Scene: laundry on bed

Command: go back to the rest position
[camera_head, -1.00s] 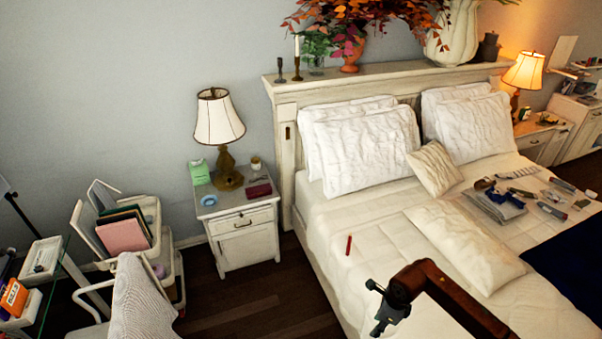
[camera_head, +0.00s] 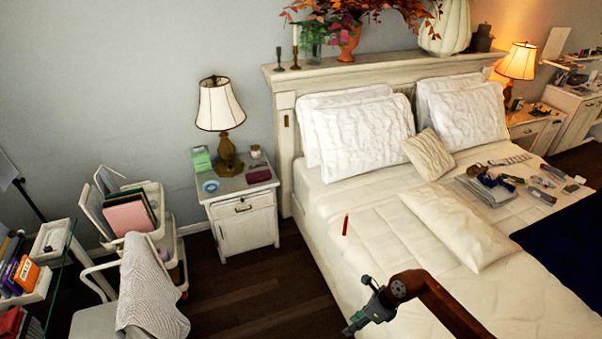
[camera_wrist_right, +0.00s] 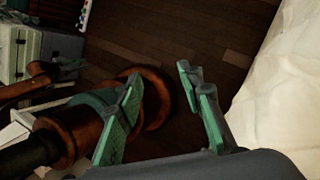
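My right gripper (camera_head: 358,322) is at the bottom of the head view, at the end of a brown arm that comes in from the lower right. It hangs by the near left side of the bed (camera_head: 372,228). In the right wrist view its two green fingers (camera_wrist_right: 160,78) stand apart with nothing between them. Dark wood floor shows past them, with pale bedding at the right. My left gripper is not in the head view. A brown link with a grey-green end shows at the left of the wrist view; I cannot tell whether it is my left gripper.
A red stick-like item (camera_head: 345,225) lies on the bed near its left edge. A cream pillow (camera_head: 457,228) and several small items lie farther right. A white nightstand (camera_head: 244,226) stands left of the bed. A chair with a grey cloth (camera_head: 148,285) is at lower left; floor between is clear.

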